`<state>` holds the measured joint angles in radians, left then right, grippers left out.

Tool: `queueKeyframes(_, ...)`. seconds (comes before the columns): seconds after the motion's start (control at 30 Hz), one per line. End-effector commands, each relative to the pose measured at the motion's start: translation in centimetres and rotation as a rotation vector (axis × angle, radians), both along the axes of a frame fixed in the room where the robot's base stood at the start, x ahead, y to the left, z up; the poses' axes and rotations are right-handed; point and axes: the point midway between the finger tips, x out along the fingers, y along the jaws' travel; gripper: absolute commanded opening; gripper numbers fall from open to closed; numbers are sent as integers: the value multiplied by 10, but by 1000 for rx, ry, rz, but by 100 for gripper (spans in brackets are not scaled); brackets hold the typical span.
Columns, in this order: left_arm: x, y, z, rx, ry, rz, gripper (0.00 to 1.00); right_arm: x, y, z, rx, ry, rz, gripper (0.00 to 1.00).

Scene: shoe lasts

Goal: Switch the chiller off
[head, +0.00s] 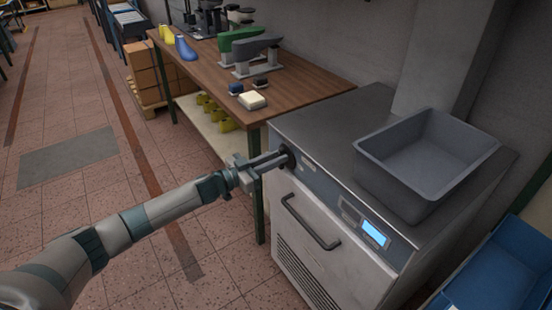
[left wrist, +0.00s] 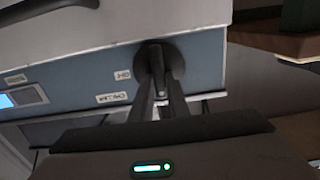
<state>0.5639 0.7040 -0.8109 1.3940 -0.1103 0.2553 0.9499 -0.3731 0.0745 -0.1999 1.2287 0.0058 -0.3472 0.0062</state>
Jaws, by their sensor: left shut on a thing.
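The chiller (head: 325,258) is a grey metal cabinet with a blue-grey control strip, a lit blue display (head: 374,233) and a front handle (head: 310,222). A round black knob (head: 286,157) sits at the left end of the strip. My left gripper (head: 276,161) reaches it from the left. In the left wrist view its two fingers (left wrist: 157,92) are shut on the grip bar of the knob (left wrist: 152,60). Small white labels sit beside the knob; I cannot read them surely. The lit display also shows in the left wrist view (left wrist: 6,101). My right gripper is not in view.
A grey open bin (head: 385,172) stands on the chiller top. A wooden workbench (head: 310,83) with shoe lasts and green and grey devices is behind left. Blue bins (head: 490,275) are at the right. The floor at left is clear.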

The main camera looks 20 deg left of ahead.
Motion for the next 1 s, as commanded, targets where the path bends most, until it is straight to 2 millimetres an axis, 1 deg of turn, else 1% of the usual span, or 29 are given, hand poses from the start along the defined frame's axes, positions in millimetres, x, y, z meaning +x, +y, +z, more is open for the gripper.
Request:
queueKeyframes(0.37, -2, -2, -1, 153, -118, 0, 0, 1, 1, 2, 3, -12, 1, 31)
queueKeyframes(0.77, -4, -6, -3, 439, -343, 0, 0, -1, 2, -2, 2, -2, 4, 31)
queueKeyframes(1.0, -6, -7, -6, 620, -483, -1, 0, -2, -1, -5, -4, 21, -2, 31)
